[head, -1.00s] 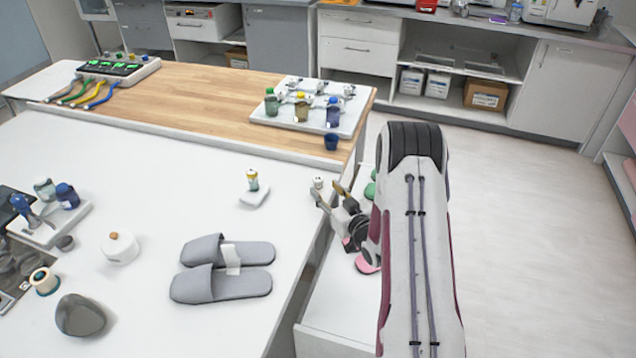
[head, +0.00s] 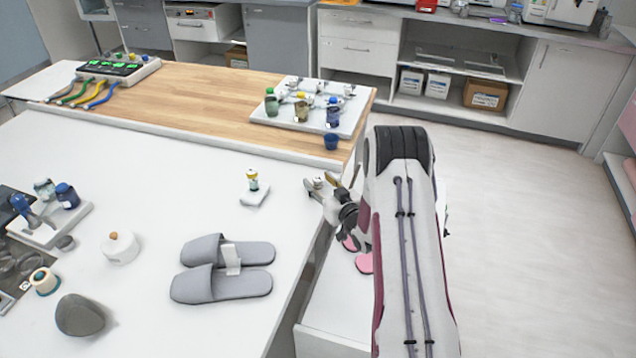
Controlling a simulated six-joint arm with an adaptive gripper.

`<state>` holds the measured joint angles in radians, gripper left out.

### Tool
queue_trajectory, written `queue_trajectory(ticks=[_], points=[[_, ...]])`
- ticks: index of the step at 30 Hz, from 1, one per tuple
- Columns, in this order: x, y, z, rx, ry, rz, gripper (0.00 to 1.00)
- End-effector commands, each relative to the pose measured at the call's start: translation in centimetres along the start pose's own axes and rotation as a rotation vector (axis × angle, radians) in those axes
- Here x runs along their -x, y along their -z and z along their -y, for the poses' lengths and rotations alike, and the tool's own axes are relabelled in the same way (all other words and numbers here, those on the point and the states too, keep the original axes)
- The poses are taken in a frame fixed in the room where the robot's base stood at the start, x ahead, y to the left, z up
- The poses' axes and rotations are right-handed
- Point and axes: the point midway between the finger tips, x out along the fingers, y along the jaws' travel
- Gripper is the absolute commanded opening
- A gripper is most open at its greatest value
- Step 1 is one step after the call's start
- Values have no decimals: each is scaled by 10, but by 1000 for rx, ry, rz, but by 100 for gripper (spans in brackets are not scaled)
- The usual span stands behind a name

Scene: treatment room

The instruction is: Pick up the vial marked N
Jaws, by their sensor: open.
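A small vial (head: 253,180) with a yellow-green band and pale cap stands upright on a small white block on the white table (head: 150,180). A second small white-topped thing (head: 318,183), perhaps another vial, is at the table's right edge. No letter is readable on either. My gripper (head: 319,182) is open at that right edge, reaching in from the right. In the picture its fingertips lie on either side of the white-topped thing. I cannot tell whether they touch it, and its lower part is hidden. The vial on the block is apart, to the gripper's left.
Grey slippers (head: 222,268) lie at the table's middle. A white lidded pot (head: 120,247) and a grey cup (head: 80,314) are at left. A white tray (head: 262,118) with several bottles and a blue cup (head: 331,142) are on the wooden top behind. Table between vial and gripper is clear.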

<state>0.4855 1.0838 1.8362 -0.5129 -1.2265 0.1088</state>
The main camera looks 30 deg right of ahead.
Motion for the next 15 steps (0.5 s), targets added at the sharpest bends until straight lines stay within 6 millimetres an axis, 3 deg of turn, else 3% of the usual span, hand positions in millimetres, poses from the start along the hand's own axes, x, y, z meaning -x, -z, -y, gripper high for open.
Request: queue_trajectory(ticks=[6,15], points=[[-12,0,0,0,0,1,41],[-13,0,0,0,0,1,41]])
